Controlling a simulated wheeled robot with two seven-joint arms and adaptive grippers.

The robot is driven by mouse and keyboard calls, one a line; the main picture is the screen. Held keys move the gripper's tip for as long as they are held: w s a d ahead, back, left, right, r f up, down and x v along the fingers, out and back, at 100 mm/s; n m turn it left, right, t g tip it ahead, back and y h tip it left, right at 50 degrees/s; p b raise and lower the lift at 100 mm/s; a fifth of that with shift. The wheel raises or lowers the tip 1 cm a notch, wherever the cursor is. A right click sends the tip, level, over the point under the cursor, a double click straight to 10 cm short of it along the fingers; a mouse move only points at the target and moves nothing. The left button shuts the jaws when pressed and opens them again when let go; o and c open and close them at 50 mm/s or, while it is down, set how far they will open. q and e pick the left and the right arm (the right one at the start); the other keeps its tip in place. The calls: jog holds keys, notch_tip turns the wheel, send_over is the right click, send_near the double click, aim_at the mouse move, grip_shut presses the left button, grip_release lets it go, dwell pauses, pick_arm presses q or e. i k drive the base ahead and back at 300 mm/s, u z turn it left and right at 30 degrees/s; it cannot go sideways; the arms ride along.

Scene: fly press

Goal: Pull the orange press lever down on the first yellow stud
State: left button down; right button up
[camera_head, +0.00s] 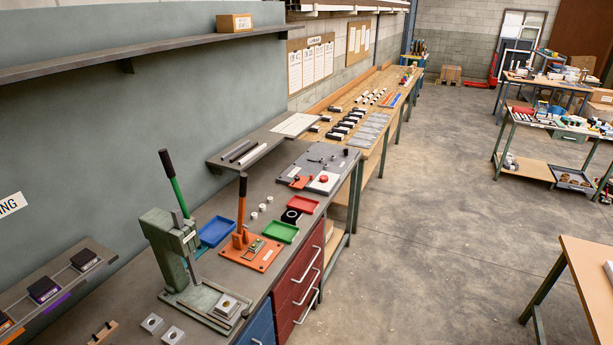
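The orange press (262,262) stands on the grey workbench, with a flat orange base plate. A small greenish block (256,246) lies on the base plate beside the lever's foot. I cannot make out a yellow stud at this size. Neither of my grippers is in view.
A green press (168,245) with a raised green lever (180,196) stands left of the orange press. A blue tray (216,231), a green tray (281,232) and a red tray (303,204) lie nearby. A shelf (150,50) hangs above.

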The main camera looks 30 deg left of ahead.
aim_at(243, 178)
jog(key=z, duration=0.35)
jog(key=i, duration=0.95)
jog(key=u, duration=0.95)
